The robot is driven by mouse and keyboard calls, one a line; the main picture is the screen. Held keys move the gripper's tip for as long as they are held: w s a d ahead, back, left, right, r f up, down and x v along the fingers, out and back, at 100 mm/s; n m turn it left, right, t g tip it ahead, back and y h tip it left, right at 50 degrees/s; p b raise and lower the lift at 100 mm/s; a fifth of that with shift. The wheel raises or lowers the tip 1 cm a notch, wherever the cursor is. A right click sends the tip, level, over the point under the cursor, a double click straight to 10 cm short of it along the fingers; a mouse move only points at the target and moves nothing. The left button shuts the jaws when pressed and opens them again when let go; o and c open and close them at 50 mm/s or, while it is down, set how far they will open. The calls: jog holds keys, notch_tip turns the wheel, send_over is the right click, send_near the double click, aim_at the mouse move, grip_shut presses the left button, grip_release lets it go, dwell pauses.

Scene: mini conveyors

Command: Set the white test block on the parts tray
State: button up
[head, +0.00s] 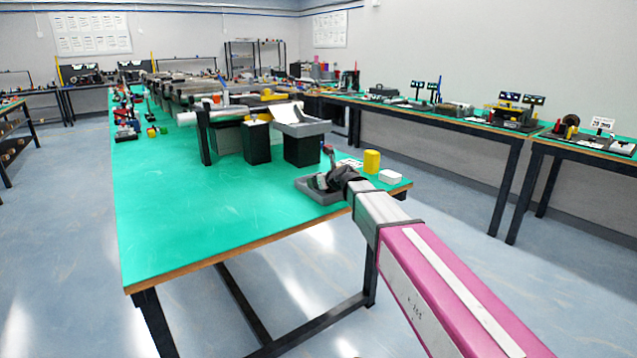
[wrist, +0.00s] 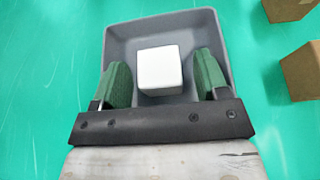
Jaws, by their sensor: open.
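The white test block (wrist: 160,69) is a small cube. In the wrist view it sits inside the grey parts tray (wrist: 120,45), a shallow square tray with raised walls. My gripper (wrist: 162,78) has two green fingers, one on each side of the block, with a narrow gap on both sides. It is open and holds nothing. In the head view the tray (head: 322,196) lies on the green table near its right front corner, and my gripper (head: 325,177) is down at it. The block is mostly hidden there by the gripper.
A yellow cylinder (head: 371,161) and a white box (head: 390,176) stand on the green table (head: 190,220) right of the tray. Two brown blocks (wrist: 300,72) show in the wrist view. The table's left front is clear.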

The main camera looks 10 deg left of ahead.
jog(key=v, duration=1.1)
jog(key=shift+s+d+r, duration=0.15)
jog(key=shift+d+r, duration=0.05)
jog(key=shift+d, duration=0.1)
